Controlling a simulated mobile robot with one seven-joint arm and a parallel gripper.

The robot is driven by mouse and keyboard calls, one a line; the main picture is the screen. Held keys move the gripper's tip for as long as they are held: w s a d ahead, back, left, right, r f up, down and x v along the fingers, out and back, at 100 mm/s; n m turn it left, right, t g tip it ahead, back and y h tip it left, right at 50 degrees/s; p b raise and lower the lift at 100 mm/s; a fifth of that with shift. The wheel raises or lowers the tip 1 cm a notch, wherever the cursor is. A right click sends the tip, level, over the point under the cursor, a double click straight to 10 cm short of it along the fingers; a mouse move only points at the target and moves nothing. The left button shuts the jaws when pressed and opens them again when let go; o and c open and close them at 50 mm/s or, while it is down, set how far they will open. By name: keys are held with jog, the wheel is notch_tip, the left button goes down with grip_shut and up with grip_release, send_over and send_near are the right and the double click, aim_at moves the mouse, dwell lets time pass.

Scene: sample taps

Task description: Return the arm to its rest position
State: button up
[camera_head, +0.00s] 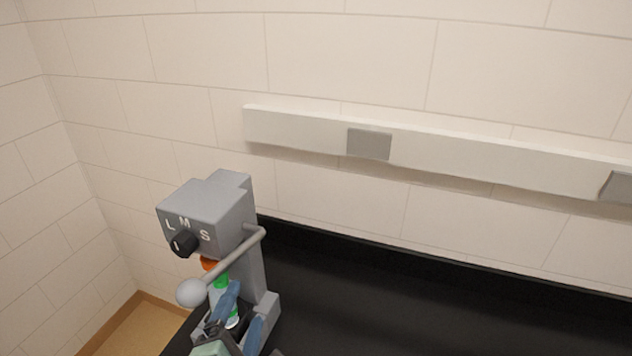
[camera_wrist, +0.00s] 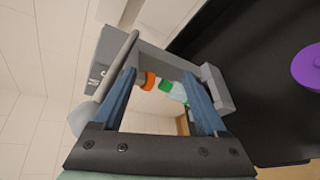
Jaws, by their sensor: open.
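My gripper (camera_head: 243,303) is open at the lower left of the head view, in front of a grey dispenser (camera_head: 212,212) with a black knob (camera_head: 183,244) and the letters L, M and S. A long lever with a round end (camera_head: 191,293) sticks out from its side. A small clear bottle with a green cap (camera_head: 221,282) stands below the dispenser's orange nozzle (camera_head: 208,265). In the wrist view, the bottle (camera_wrist: 176,92) and the orange nozzle (camera_wrist: 150,81) show between the spread blue fingers. Whether a finger touches the bottle is unclear.
The black counter (camera_head: 340,290) is bare to the right of the dispenser in the head view. A purple round object (camera_wrist: 308,68) lies on it in the wrist view. A pale wall rail (camera_head: 300,130) with grey plates runs above. The lever passes close to my left finger.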

jog(key=w+d+r+m+t, duration=0.15)
jog(key=d+r+m, duration=0.35)
jog(key=r+m, duration=0.55)
jog(key=w+d+r+m+t, duration=0.1)
jog(key=w+d+r+m, duration=0.2)
jog(key=d+r+m, duration=0.55)
jog(key=s+a+r+m+t+b, duration=0.3)
jog(key=s+r+t+b, duration=0.6)
jog(key=s+r, duration=0.4)
notch_tip(320, 180, up, 4)
jog(key=shift+f+m+t, duration=0.2)
jog(key=shift+m+t, duration=0.2)
jog(key=shift+t, duration=0.35)
